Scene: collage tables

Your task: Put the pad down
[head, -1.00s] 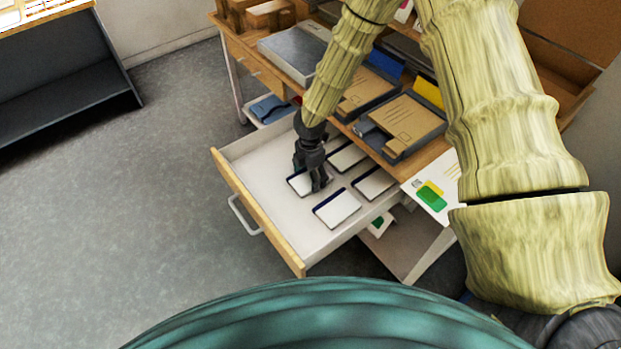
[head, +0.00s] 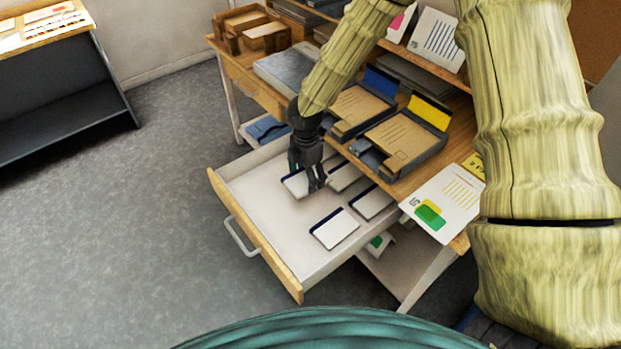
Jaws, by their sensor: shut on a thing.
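My gripper (head: 318,188) is down in the open drawer (head: 270,226), with its dark fingers shut on a white pad (head: 294,184) with a dark edge strip. The fingers cover part of this pad, and I cannot tell whether it touches the drawer floor. Other similar pads lie in the drawer: one (head: 335,229) at the front, one (head: 372,203) at the right, and one (head: 343,176) behind, partly hidden by my gripper.
The drawer sticks out from a wooden desk (head: 235,60). On the desk are trays with brown envelopes (head: 402,143), a grey box file (head: 280,70) and a sheet (head: 441,205) overhanging the edge. A dark shelf unit (head: 70,85) stands at left. Bare drawer floor shows along the front.

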